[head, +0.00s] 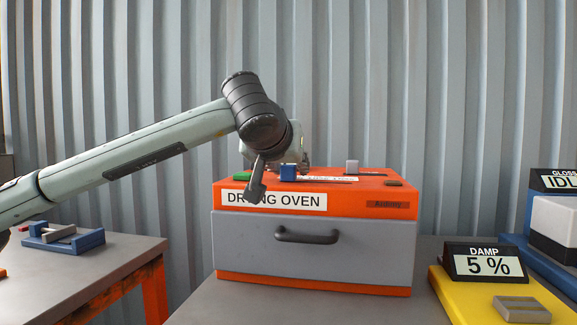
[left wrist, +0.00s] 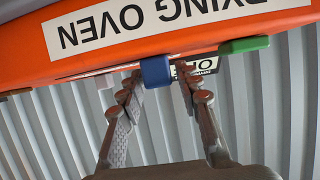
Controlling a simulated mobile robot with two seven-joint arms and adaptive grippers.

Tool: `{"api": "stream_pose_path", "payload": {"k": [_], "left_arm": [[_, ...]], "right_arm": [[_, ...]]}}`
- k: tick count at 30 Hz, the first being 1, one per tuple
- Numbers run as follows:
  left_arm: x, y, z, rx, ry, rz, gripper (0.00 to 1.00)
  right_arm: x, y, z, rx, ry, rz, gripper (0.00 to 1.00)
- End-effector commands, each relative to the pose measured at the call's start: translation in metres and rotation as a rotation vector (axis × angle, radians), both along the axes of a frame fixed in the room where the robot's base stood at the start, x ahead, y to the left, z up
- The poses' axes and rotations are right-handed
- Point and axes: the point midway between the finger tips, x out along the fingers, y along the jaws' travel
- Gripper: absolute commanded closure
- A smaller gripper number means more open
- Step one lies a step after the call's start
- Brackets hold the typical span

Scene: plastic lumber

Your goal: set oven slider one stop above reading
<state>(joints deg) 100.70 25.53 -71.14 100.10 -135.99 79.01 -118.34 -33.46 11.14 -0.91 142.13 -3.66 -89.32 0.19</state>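The orange drying oven (head: 312,188) stands on the grey table, with a blue slider knob (head: 288,172) on its top. In the left wrist view the blue knob (left wrist: 155,70) lies between the fingertips of my left gripper (left wrist: 157,78). The fingers are apart, with a small gap showing beside the knob; I cannot tell whether either touches it. The scale label on the oven top is mostly hidden. My right gripper is out of view.
On the oven top are a green block (head: 242,176), a pale grey block (head: 352,166) and a brown block (head: 394,183). The oven's front has a dark handle (head: 307,236). A gloss unit (head: 556,215) stands at right. Another table at left holds a blue fixture (head: 60,237).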

Motion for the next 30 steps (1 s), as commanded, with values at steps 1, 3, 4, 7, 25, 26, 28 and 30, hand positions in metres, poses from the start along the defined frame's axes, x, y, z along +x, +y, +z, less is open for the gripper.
{"api": "stream_pose_path", "payload": {"k": [1, 3, 4, 7, 25, 26, 28, 30], "left_arm": [[0.0, 0.0, 0.0, 0.0, 0.0, 0.0, 0.76], [0.0, 0.0, 0.0, 0.0, 0.0, 0.0, 0.85], [0.0, 0.0, 0.0, 0.0, 0.0, 0.0, 0.89], [0.0, 0.0, 0.0, 0.0, 0.0, 0.0, 1.0], [-0.009, -0.046, 0.001, 0.001, -0.002, -0.003, 1.0], [-0.01, -0.048, 0.001, 0.0, -0.003, -0.003, 1.0], [-0.01, -0.05, 0.001, 0.0, -0.003, -0.001, 1.0], [-0.01, -0.05, 0.001, 0.0, -0.003, -0.001, 1.0]], "right_arm": [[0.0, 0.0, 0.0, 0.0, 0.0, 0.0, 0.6], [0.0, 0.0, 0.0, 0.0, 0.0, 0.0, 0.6], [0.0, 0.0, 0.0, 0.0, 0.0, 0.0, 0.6], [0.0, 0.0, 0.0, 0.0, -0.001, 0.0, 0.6], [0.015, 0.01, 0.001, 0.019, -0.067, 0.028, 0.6], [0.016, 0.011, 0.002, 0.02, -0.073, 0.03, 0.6], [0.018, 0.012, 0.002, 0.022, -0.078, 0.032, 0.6], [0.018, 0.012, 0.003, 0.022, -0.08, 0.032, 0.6]]}}
